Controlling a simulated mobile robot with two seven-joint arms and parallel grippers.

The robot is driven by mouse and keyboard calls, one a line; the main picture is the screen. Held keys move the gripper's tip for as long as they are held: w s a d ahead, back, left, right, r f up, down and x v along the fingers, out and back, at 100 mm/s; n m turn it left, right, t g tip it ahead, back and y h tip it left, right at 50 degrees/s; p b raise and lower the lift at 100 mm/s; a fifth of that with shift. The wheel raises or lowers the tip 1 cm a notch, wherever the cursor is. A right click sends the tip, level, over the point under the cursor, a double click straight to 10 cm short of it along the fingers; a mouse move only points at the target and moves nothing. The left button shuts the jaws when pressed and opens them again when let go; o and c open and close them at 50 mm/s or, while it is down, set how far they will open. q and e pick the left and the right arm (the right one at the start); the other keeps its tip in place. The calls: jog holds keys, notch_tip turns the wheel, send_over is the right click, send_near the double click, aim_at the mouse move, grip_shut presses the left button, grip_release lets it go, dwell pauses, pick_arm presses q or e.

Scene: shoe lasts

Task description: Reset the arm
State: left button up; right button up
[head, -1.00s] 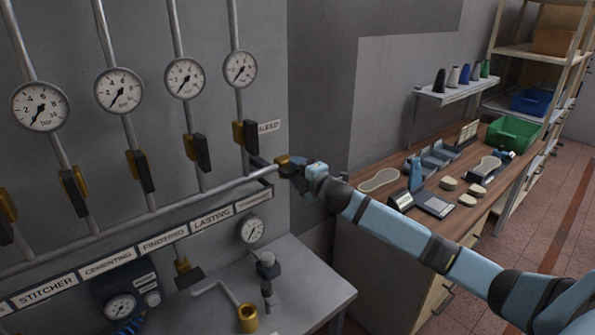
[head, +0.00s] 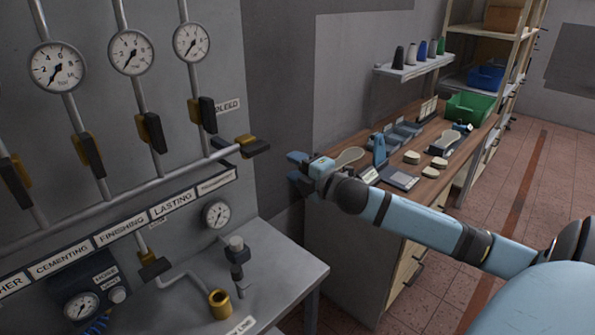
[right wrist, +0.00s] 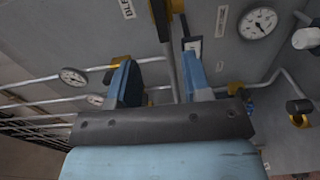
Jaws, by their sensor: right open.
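My right gripper (head: 297,170) is open and empty in front of the wall panel (head: 265,110). Its two blue fingers (right wrist: 160,80) stand apart in the right wrist view. A valve with a brass body and dark handle (head: 255,148) sits at the right end of the horizontal pipe, below the BLEED label (head: 228,106). The gripper is to the right of this valve, with a small gap between them. My left gripper is not in the head view.
Gauges (head: 192,42) and dark valve handles (head: 202,112) line the panel on the left. A grey table (head: 285,270) with a brass fitting (head: 220,303) stands below. A wooden workbench (head: 425,140) with shoe lasts (head: 438,163) and a green bin (head: 470,108) lies beyond my right arm.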

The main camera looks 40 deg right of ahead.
jog(key=shift+s, duration=0.2)
dwell(0.5)
jog(key=s+a+f+m+g, duration=0.1)
jog(key=s+a+f+m, duration=0.25)
jog(key=f, duration=0.45)
jog(key=s+a+f+m+g, duration=0.2)
jog(key=s+a+f, duration=0.2)
jog(key=f, duration=0.3)
jog(key=s+a+f+m+g, duration=0.1)
jog(key=s+a+f+m, duration=0.25)
jog(key=f, duration=0.45)
jog(key=s+a+f+m+g+y+p, duration=0.1)
jog(key=s+a+f+m+g+y, duration=0.1)
jog(key=s+a+f+m, duration=0.4)
jog(key=s+a+f+g, duration=0.1)
jog(key=s+a+f, duration=0.3)
jog(key=s+a, duration=0.3)
jog(key=shift+a+f+m, duration=0.3)
jog(key=shift+a+f, duration=0.05)
jog(key=shift+a, duration=0.4)
jog(key=shift+s, duration=0.1)
